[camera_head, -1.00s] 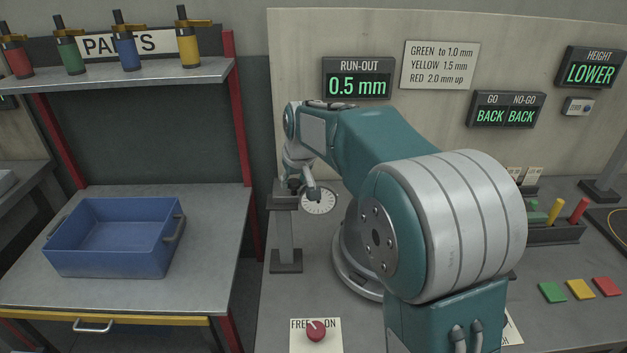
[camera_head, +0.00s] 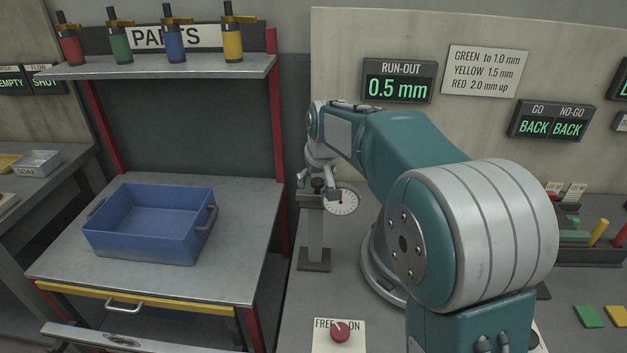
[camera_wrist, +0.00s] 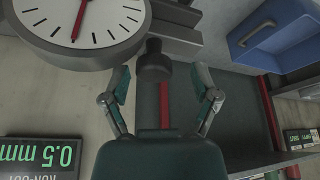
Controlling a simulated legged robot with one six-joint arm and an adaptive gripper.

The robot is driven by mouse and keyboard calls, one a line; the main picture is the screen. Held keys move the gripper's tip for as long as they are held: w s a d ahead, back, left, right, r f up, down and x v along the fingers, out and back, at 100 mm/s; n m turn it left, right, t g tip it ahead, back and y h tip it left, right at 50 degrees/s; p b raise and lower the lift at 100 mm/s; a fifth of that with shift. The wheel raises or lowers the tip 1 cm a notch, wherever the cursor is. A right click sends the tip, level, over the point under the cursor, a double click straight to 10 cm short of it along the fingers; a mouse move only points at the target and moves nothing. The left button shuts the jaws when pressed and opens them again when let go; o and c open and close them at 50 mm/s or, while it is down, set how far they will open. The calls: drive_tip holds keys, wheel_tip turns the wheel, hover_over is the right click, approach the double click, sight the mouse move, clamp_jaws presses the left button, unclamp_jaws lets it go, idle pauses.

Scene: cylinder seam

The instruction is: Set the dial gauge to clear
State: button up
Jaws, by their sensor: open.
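The dial gauge (camera_head: 343,202) has a round white face and sits on a grey stand (camera_head: 314,238) left of my arm. In the wrist view its face (camera_wrist: 75,20) fills the upper left, with a red needle. A dark round knob (camera_wrist: 153,62) juts out beside the dial. My gripper (camera_wrist: 162,88) is open, its two fingers apart on either side of the knob, with no visible contact. In the head view my gripper (camera_head: 318,178) is small and partly hidden at the gauge. The run-out display (camera_head: 397,80) reads 0.5 mm.
A red knob (camera_head: 340,331) on a FREE/ON plate is at the bench front. A limits card (camera_head: 482,71) lists green, yellow and red bands. A blue bin (camera_head: 150,225) stands on the left table. Several coloured bottles line the shelf (camera_head: 160,68). Green and yellow tiles lie at right.

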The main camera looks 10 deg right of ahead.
drive_tip(key=v, duration=1.1)
drive_tip(key=shift+a+r, duration=0.2)
drive_tip(key=shift+r, duration=0.1)
drive_tip(key=shift+s, duration=0.15)
drive_tip(key=s+d+m, duration=0.1)
drive_tip(key=s+d, duration=0.1)
drive_tip(key=s, duration=0.6)
drive_tip(key=s+d, duration=0.3)
drive_tip(key=s, duration=0.5)
drive_tip(key=s+d+f, duration=0.1)
drive_tip(key=s+f, duration=0.3)
drive_tip(key=s, duration=0.3)
drive_tip(key=s+d+f+m+t, duration=0.1)
drive_tip(key=s+f, duration=0.4)
drive_tip(key=s, duration=0.2)
drive_tip(key=shift+d+h, duration=0.2)
drive_tip(key=shift+h, duration=0.2)
